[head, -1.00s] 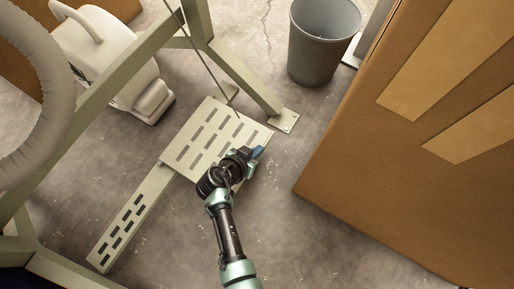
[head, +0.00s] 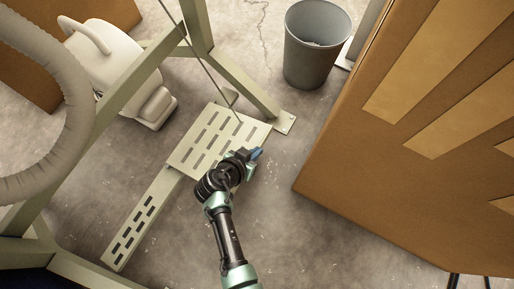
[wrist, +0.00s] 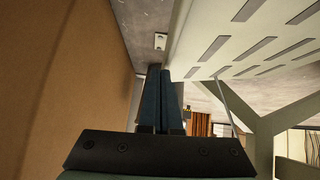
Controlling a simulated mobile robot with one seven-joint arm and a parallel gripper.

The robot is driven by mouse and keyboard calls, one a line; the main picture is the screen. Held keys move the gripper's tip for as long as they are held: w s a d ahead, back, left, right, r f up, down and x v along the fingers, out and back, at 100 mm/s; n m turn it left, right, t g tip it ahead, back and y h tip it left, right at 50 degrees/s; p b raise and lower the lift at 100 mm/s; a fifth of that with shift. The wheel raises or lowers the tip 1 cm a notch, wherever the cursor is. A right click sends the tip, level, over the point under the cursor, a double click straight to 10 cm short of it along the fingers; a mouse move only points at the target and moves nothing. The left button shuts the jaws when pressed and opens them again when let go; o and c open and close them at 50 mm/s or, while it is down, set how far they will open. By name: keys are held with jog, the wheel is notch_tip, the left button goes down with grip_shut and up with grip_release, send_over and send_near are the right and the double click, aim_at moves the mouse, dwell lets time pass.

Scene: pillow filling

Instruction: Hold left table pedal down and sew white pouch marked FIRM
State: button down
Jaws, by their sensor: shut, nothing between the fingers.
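The pedal is a pale slotted plate (head: 185,161) low over the floor under the pale green table frame. A thin rod (head: 209,70) runs up from near its far edge. My gripper (head: 257,154) has its dark blue fingers together and empty, at the plate's near right side. In the wrist view the shut fingers (wrist: 165,74) point along the plate (wrist: 203,28), which fills the upper right. I cannot tell whether they touch it or how far it is pressed. No white pouch marked FIRM is in view.
A slotted bar (head: 150,194) extends from the plate toward the lower left. A large cardboard box (head: 370,180) stands close on the right. A grey bin (head: 316,45) stands behind. A cream machine (head: 112,62) and a thick hose (head: 75,130) are at the left.

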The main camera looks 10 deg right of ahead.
jog(key=p+v, duration=0.3)
jog(key=v, duration=0.4)
jog(key=shift+r, duration=0.2)
jog(key=shift+w, duration=0.1)
